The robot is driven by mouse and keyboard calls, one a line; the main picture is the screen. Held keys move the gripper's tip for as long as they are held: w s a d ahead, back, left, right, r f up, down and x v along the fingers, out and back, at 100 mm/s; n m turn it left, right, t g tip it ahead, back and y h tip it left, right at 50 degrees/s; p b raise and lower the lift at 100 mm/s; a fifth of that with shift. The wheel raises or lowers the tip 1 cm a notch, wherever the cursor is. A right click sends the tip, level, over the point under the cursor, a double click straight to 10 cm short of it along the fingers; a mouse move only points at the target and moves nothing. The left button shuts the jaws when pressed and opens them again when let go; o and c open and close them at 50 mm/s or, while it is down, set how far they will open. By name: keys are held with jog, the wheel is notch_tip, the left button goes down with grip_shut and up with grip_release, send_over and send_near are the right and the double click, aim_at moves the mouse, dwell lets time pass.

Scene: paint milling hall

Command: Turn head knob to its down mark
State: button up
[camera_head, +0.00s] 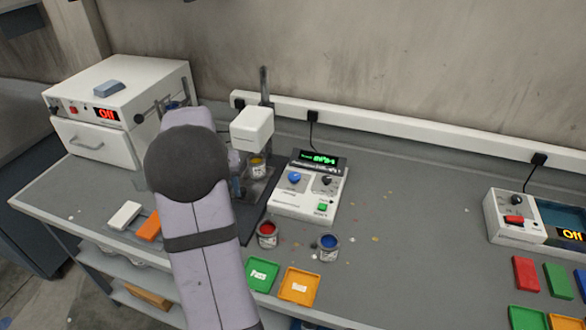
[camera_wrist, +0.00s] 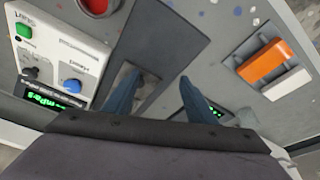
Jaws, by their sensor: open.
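The stirrer (camera_head: 252,130), with a white head on a stand, is partly behind my arm in the head view. No knob on the stirrer head can be made out in either view, and no down mark can be read.
A white control box (camera_head: 309,190) with a blue knob, a black knob and a green button stands right of the stirrer. Red (camera_head: 267,233) and blue (camera_head: 328,246) paint pots stand in front. A white oven (camera_head: 120,100) is at left. The table's middle right is mostly clear.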

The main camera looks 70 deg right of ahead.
aim_at(294, 175)
jog(key=s+d+r+m+g+h+p, duration=0.15)
jog(key=s+d+m, duration=0.35)
jog(key=s+d, duration=1)
jog(key=shift+t, duration=0.25)
jog(key=shift+p+x, duration=1.25)
jog(key=shift+x, duration=2.25)
jog(key=shift+w, duration=0.2)
jog(key=c, duration=1)
